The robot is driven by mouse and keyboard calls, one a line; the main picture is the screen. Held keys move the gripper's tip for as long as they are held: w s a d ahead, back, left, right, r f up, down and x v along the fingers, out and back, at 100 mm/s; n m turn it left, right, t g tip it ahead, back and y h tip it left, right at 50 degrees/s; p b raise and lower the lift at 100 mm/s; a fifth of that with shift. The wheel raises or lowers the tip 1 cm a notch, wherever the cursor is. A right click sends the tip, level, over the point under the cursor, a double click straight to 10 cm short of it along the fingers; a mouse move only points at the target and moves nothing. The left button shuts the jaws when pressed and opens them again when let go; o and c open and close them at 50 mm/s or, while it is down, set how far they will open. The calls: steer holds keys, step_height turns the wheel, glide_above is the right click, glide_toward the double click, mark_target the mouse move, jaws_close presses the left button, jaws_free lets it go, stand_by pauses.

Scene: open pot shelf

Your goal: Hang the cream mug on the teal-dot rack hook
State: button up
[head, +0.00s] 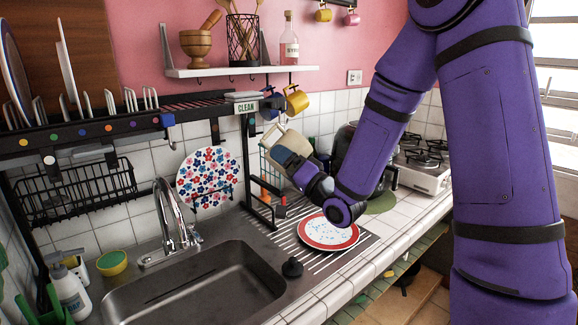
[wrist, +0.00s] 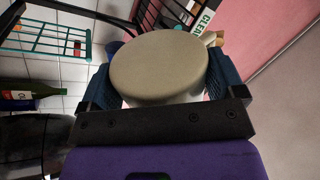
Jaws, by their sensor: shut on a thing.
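The cream mug (head: 277,143) is held in the air by my gripper (head: 291,160), in front of the right end of the black dish rack (head: 75,132). In the wrist view the mug (wrist: 158,70) shows its round flat base toward the camera, between the two blue finger pads of my gripper (wrist: 160,85). Its handle (wrist: 213,38) sticks out at the upper right, free of the fingers. The rack carries a row of coloured dots along its front edge.
A yellow mug (head: 296,100) hangs close behind the cream mug, near the CLEAN sign (head: 247,106). A white shelf (head: 240,70) is above. A red-rimmed plate (head: 328,233) lies on the drainboard below, right of the sink (head: 195,285). A green bottle (wrist: 20,95) shows in the wrist view.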

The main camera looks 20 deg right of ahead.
steer(key=shift+w+a, duration=0.25)
steer(key=shift+w, duration=0.45)
steer(key=shift+w+a, duration=0.2)
steer(key=shift+w, duration=0.45)
steer(key=shift+w+a+f, duration=0.1)
steer(key=shift+w+a, duration=0.05)
steer(key=shift+w, duration=0.35)
steer(key=shift+w+a+f, duration=0.15)
steer(key=shift+w+a, duration=0.05)
steer(key=shift+w, duration=0.45)
steer(key=shift+w+a+f, duration=0.1)
steer(key=shift+w+a, duration=0.05)
steer(key=shift+w, duration=0.45)
steer(key=shift+w, duration=0.1)
steer(key=shift+w+a+f, duration=0.25)
steer(key=shift+w+f, duration=0.2)
steer(key=shift+w, duration=0.2)
steer(key=o, duration=0.9)
steer(key=shift+s, duration=0.1)
